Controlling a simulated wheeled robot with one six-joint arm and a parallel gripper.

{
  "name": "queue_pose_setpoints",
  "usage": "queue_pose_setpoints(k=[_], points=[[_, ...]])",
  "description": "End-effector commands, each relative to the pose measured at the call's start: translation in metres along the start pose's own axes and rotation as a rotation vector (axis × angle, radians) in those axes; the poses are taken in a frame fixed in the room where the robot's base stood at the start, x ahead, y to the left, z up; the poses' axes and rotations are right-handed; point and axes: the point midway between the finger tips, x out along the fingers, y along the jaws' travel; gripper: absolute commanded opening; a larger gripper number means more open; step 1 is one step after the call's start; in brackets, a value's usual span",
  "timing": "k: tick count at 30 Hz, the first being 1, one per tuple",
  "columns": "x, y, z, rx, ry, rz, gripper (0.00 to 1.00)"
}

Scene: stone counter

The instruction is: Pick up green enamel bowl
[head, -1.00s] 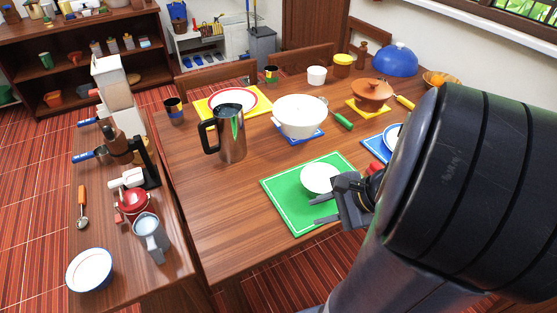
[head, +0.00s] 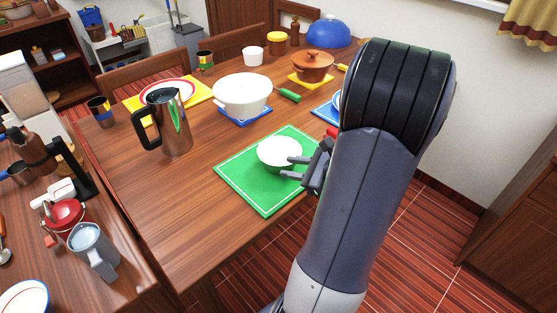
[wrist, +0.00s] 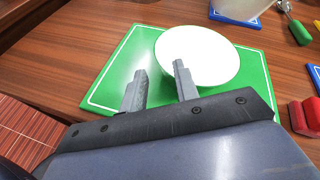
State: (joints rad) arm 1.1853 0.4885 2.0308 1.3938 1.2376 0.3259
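The bowl (head: 279,150) has a white inside and a green outer side. It stands upright on the green mat (head: 240,180) with a white border line, at the table's near edge. In the wrist view the bowl (wrist: 205,50) shows as a white round beyond my fingers. My gripper (head: 290,167) is open and empty at the bowl's near right side. In the wrist view one finger of my gripper (wrist: 158,82) overlaps the bowl's near rim and the other is over the mat. I cannot tell whether they touch the bowl.
A white pot (head: 242,100) on a blue mat and a metal pitcher (head: 172,125) stand behind the bowl. A red object (wrist: 303,117) lies near the mat's right side. Bare wood (head: 190,200) lies left of the green mat. A side counter with kitchenware is at the left.

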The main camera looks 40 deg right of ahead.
Motion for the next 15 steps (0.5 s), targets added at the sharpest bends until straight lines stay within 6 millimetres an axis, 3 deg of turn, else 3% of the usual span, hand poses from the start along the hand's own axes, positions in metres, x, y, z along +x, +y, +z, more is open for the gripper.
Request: queue_pose_setpoints(k=[5,15], points=[[0.011,0.001,-0.001,0.0,0.001,0.003,0.29],[0.053,0.001,0.0,-0.002,0.0,0.003,0.29]])
